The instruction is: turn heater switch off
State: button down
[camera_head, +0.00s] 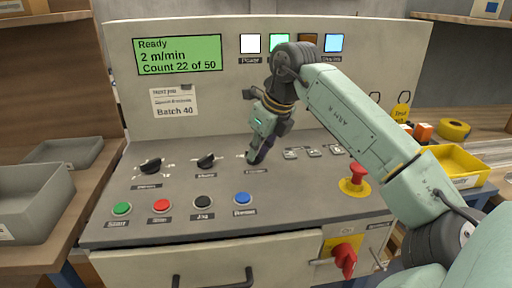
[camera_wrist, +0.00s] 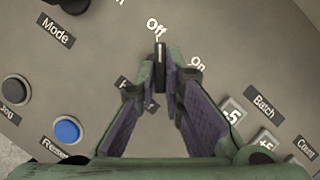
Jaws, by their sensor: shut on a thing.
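The heater switch (camera_wrist: 160,56) is a black knob on the grey sloped panel, seen between my fingertips in the wrist view. Its white pointer line faces the "Off" mark, with "On" to its right. My gripper (camera_wrist: 161,77) is shut on the knob, one finger on each side.
Two other black knobs (camera_head: 150,165) (camera_head: 206,160) sit to the left. Several coloured buttons (camera_head: 162,205) line the front, and a red emergency stop (camera_head: 356,174) stands at right. Batch keys (camera_wrist: 233,111) lie close right of my gripper. A display (camera_head: 180,55) reads Ready.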

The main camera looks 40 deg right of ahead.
jog(key=shift+r+n, duration=0.1)
jog(key=shift+n, duration=0.4)
jog(key=shift+y, duration=0.3)
jog(key=c, duration=1.7)
grip_release()
jog(key=v, duration=1.1)
jog(key=shift+r, duration=0.4)
jog(key=shift+s, duration=0.1)
